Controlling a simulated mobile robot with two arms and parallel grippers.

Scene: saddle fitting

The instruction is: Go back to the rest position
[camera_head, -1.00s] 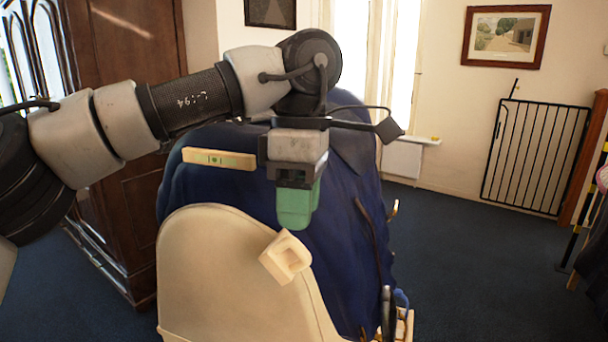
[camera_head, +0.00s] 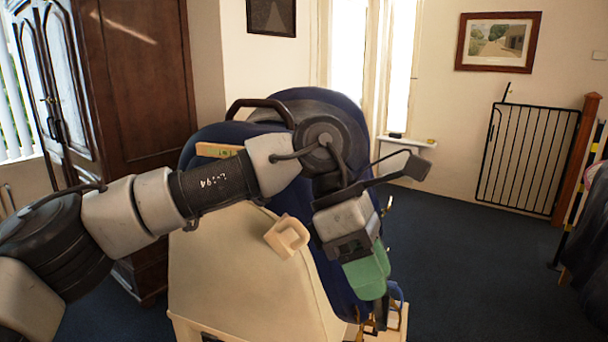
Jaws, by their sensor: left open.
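My left gripper (camera_head: 368,275), with green fingers, hangs in front of the right side of the saddle stand in the head view. It is open, and I see nothing between its fingers. My left arm comes in from the left and crosses in front of the dark blue covered form (camera_head: 300,203). A cream panel (camera_head: 225,270) stands below the arm. A small pale wooden block with a notch (camera_head: 287,236) sits at the panel's upper right edge. A wooden spirit level (camera_head: 218,150) lies on the blue cover, partly hidden by my arm. My right gripper is not in view.
A tall brown wardrobe (camera_head: 135,100) stands at the left. A black metal gate (camera_head: 530,157) leans near the right wall, beside a wooden post (camera_head: 578,155). The blue carpet (camera_head: 470,270) is clear right of the stand.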

